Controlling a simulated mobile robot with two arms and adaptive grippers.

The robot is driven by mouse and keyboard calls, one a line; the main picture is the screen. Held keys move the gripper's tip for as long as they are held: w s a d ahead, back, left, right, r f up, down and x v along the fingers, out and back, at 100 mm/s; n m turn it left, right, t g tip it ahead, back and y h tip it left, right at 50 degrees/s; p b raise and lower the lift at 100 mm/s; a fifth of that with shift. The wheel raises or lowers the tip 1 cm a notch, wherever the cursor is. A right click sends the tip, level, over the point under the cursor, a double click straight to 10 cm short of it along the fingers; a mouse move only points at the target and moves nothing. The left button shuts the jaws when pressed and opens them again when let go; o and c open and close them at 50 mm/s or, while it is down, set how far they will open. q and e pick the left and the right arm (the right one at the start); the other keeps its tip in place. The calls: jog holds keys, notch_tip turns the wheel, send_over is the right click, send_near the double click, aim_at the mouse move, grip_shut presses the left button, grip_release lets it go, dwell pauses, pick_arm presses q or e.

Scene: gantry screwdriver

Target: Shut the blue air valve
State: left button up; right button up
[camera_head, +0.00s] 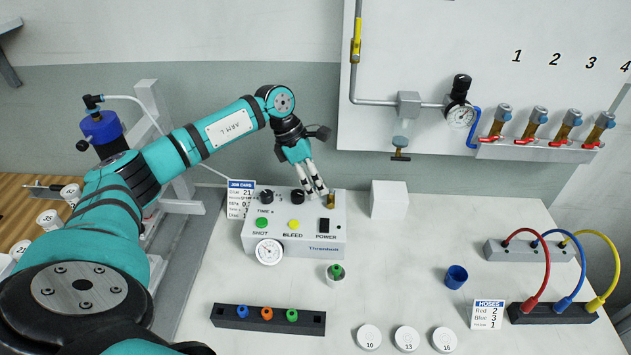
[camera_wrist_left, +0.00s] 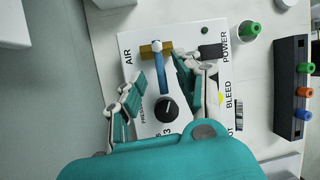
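The air valve is a brass fitting (camera_head: 331,199) on the right top edge of a white control box. In the left wrist view its brass body (camera_wrist_left: 148,49) lies next to the word AIR. Its blue lever (camera_wrist_left: 159,75) stands crosswise to the brass body and points toward a black knob. My left gripper (camera_head: 318,190) is over the box, close to the valve. In the left wrist view my left gripper (camera_wrist_left: 160,78) is open, with one finger on each side of the blue lever. Contact with the lever cannot be told. My right gripper is not in view.
The white control box (camera_head: 328,245) also carries black knobs, SHOT and BLEED buttons, a POWER switch and a gauge (camera_head: 269,252). A green-topped cup (camera_head: 336,275) and a black rack (camera_head: 230,316) stand in front. A white block (camera_head: 389,199) is to the right.

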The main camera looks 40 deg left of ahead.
pick_arm(q)
jog(key=v, duration=1.2)
